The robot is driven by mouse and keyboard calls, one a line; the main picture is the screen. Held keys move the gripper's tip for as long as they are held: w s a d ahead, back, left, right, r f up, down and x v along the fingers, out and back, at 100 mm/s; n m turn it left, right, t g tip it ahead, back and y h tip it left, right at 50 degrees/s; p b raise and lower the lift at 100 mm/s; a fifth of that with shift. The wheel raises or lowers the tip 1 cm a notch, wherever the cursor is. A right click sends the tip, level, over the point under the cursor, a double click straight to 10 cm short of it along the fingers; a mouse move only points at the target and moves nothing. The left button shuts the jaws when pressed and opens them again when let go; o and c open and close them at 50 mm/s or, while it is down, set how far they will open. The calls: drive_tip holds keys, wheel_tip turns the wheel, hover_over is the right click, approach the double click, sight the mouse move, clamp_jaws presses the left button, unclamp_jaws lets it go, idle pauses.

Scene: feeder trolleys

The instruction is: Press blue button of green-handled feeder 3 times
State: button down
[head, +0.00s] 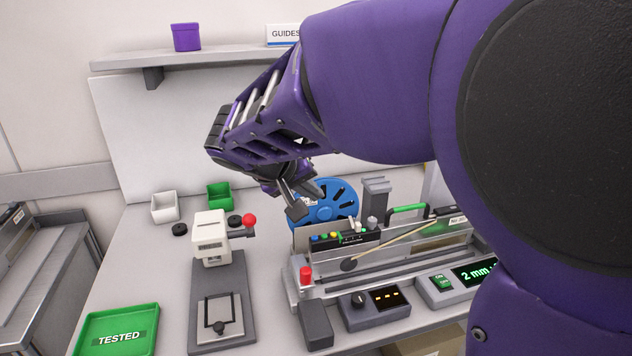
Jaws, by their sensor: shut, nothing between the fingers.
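The feeder (440,234) with the green handle (407,208) sits in a grey fixture on the bench at right centre. Its dark control panel (352,239) carries a row of small coloured buttons at the left end. The blue button (315,238) is the leftmost, with a yellow and a green one beside it. My gripper (300,206) is shut and empty, pointing down above and slightly left of the blue button, apart from it. My arm covers the view's upper right, and the feeder's far right end is hidden.
A blue reel (345,197) stands behind the panel. A red knob (306,274) rises at the fixture's front left. A white press (210,240) with a red ball lever stands left. Control boxes (373,307) line the front. A green "TESTED" tray (118,334) lies front left.

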sight(313, 243)
wheel_tip(313, 243, down, 7)
drive_tip(key=b, duration=0.5)
drive_tip(key=shift+f, duration=0.1)
drive_tip(key=shift+f, duration=0.1)
idle(1.6)
drive_tip(key=shift+f, duration=0.3)
drive_tip(key=shift+f, duration=0.3)
idle(0.5)
drive_tip(key=shift+r, duration=0.15)
drive_tip(key=shift+r+p, duration=0.35)
drive_tip(key=shift+r, duration=0.25)
